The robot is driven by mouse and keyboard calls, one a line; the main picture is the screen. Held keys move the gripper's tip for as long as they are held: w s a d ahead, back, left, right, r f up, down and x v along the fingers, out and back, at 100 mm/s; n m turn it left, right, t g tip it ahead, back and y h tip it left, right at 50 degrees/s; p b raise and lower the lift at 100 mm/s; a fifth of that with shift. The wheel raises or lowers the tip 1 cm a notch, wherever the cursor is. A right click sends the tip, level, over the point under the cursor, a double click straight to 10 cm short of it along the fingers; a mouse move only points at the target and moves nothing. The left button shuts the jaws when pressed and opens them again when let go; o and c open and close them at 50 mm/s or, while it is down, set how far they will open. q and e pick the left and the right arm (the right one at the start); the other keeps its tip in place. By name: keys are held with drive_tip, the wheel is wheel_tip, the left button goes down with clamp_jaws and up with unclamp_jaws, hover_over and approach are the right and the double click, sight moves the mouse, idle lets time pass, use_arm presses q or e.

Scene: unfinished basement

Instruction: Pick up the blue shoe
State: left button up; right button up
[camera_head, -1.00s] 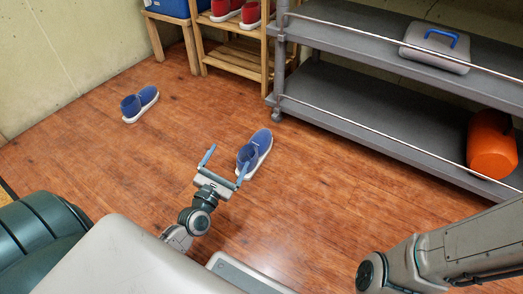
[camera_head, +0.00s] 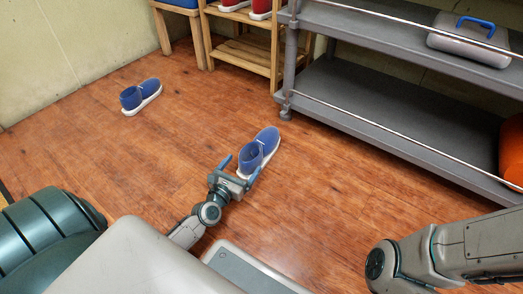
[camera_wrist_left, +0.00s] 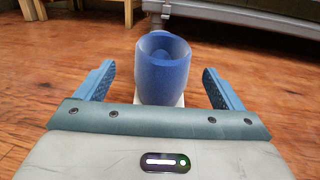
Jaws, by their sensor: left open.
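A blue shoe (camera_head: 259,150) with a white sole lies on the wooden floor, near the middle of the head view. My left gripper (camera_head: 239,168) is open at the shoe's heel end. In the left wrist view the heel of the same shoe (camera_wrist_left: 162,72) stands between the two blue fingers of my left gripper (camera_wrist_left: 161,88), with a gap on each side. A second blue shoe (camera_head: 141,95) lies farther off at the left. My right gripper does not show; only part of my right arm is in view at the lower right.
A grey two-tier shelf (camera_head: 400,122) stands at the back right, with a grey toolbox (camera_head: 470,40) on top and an orange object (camera_head: 512,150) below. A wooden rack (camera_head: 245,52) holds red shoes. The floor around the near shoe is clear.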

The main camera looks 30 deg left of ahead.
sight(258, 146)
use_arm(q)
drive_tip(key=w, duration=0.5)
drive_tip(key=shift+w+f, duration=0.1)
drive_tip(key=c, duration=1.2)
